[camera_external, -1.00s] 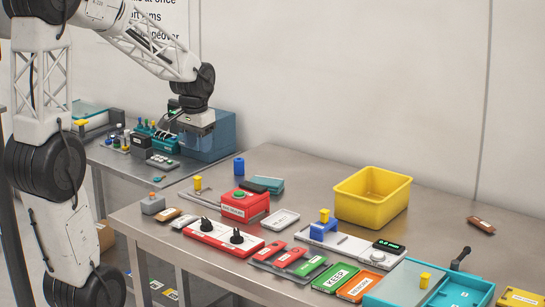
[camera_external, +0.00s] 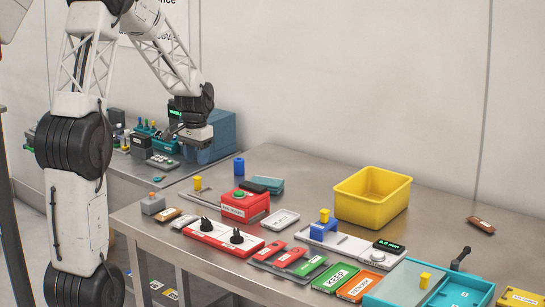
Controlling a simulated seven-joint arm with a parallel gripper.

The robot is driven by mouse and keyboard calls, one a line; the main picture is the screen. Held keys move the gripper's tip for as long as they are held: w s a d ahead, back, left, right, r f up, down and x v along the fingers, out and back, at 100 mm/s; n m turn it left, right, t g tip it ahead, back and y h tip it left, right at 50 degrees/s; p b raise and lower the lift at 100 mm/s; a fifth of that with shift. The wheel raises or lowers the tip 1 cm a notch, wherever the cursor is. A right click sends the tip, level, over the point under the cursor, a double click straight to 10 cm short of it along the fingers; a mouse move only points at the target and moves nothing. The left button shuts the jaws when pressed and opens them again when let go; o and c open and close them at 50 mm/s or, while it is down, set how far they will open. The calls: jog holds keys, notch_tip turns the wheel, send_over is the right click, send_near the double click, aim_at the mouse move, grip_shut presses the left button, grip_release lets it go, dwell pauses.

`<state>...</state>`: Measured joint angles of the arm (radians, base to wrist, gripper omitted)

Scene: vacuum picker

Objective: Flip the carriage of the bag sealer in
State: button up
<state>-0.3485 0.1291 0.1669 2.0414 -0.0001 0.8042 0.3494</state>
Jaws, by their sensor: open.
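A red box with a green button and a white label (camera_external: 245,206) stands on the steel table, left of its middle. It looks like the bag sealer, but the label is too small to read surely. A blue block with a yellow knob (camera_external: 324,228) sits on a white base with a green-lit display. I cannot tell which part is the sealer's carriage. My gripper (camera_external: 179,136) hangs over the rear bench at the left, well apart from the red box. It is open; its fingertips are small and partly lost against the dark items there.
A yellow bin (camera_external: 372,197) stands at the back of the table. A red-and-white base with two black knobs (camera_external: 222,237), green KEEP (camera_external: 335,277) and orange (camera_external: 360,286) plates, and a turquoise tray (camera_external: 465,291) fill the front. The table right of the bin is mostly clear.

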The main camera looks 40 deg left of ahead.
aim_at(197, 178)
jog(key=shift+f, duration=0.1)
dwell(0.3)
jog(key=shift+f, duration=3.85)
jog(key=shift+c, duration=0.3)
grip_shut()
